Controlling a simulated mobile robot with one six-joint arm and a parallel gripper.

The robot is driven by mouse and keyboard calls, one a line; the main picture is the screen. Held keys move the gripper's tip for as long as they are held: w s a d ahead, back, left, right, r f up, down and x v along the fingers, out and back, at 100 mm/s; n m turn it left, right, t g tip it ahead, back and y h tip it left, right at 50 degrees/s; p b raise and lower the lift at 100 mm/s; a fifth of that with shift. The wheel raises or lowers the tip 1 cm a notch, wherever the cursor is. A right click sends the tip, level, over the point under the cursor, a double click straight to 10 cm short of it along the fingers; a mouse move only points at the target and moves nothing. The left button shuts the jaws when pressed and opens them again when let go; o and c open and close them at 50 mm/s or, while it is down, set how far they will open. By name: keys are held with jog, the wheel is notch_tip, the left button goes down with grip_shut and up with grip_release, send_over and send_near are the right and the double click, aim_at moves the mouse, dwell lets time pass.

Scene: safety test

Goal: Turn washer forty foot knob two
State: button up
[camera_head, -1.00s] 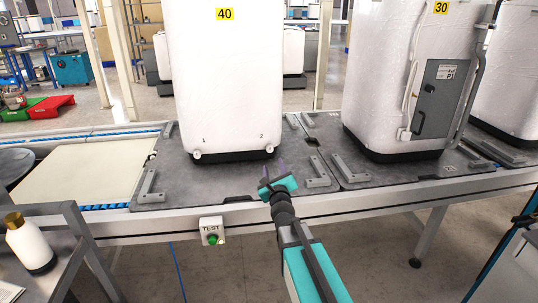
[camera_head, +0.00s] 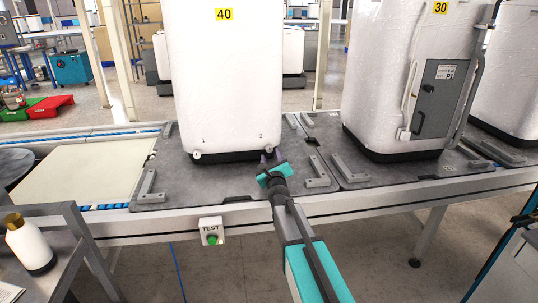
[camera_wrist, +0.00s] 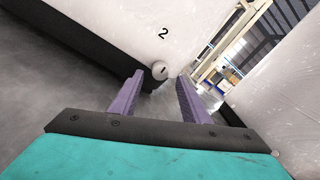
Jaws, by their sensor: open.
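Washer forty (camera_head: 228,85) is a tall white unit with a yellow "40" label, standing upright on a grey pallet on the conveyor. Near its bottom edge are knob one (camera_head: 197,154) on the left and knob two (camera_head: 269,149) on the right, under small printed numbers. In the wrist view, knob two (camera_wrist: 160,70) is a small round white knob below the "2". My gripper (camera_head: 268,156) is open, its purple fingers pointing at knob two. In the wrist view, the fingers (camera_wrist: 157,95) are spread and empty, with the knob just beyond and between their tips.
Washer thirty (camera_head: 395,80) stands to the right on its own pallet. Grey brackets (camera_head: 317,170) sit on the pallet right of my gripper. A TEST box with a green button (camera_head: 211,232) hangs on the conveyor front. A white bottle (camera_head: 30,245) stands at the lower left.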

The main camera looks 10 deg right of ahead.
aim_at(269, 149)
jog(key=shift+w+d, duration=0.1)
jog(key=shift+w, duration=1.35)
jog(key=c, duration=0.9)
jog(key=shift+a, duration=0.25)
jog(key=shift+c, duration=0.8)
jog(key=shift+d, duration=0.2)
